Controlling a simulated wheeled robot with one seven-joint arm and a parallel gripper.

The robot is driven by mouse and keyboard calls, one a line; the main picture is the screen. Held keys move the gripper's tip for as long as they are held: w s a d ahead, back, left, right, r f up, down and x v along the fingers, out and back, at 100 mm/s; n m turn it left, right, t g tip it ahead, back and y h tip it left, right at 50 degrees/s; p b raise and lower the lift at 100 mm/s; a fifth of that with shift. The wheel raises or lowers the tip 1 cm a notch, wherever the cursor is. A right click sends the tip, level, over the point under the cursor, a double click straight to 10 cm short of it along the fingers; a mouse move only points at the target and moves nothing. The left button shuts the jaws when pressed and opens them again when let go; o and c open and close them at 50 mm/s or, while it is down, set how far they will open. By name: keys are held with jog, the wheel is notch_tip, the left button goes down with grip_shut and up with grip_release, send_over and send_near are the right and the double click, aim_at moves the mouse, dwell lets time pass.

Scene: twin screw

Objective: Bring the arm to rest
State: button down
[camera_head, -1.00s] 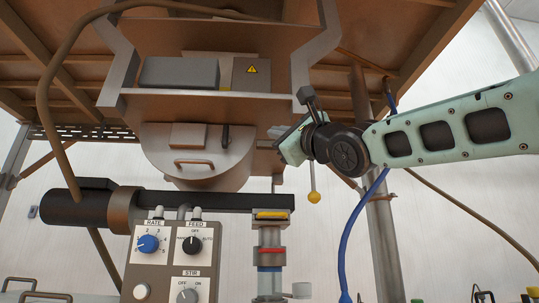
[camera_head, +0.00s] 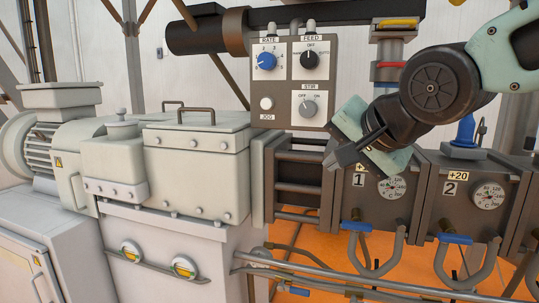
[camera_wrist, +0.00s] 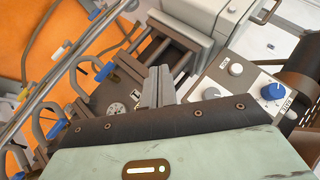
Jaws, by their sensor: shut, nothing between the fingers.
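My arm reaches in from the right in the head view, bent at a dark round joint. My gripper (camera_head: 340,157) is at the arm's end, in front of the barrel zone marked 1 (camera_head: 372,192) and just below the control panel (camera_head: 293,85). In the wrist view my gripper's two grey fingers (camera_wrist: 159,87) are together with nothing between them. The control panel also shows in the wrist view (camera_wrist: 240,85), to the right of the fingers. I cannot tell the exact gap between the gripper and the machine.
A second zone marked 2 (camera_head: 474,205) has its own dial. Blue-handled pipes (camera_head: 372,250) run below the zones. A grey gearbox (camera_head: 197,160) and motor (camera_head: 45,150) stand at the left. A dark horizontal cylinder (camera_head: 205,34) is above. The orange floor area (camera_head: 310,250) lies below.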

jog(key=s+d+f+n+g+h+p, duration=0.2)
jog(key=s+f+n+g, duration=0.7)
jog(key=s+f+n, duration=0.5)
jog(key=s+d+f+h, duration=0.1)
jog(key=s+f, duration=0.4)
jog(key=s, duration=0.4)
jog(key=shift+f+g+h, duration=0.15)
jog(key=shift+g+h, duration=0.15)
jog(key=shift+g, duration=0.1)
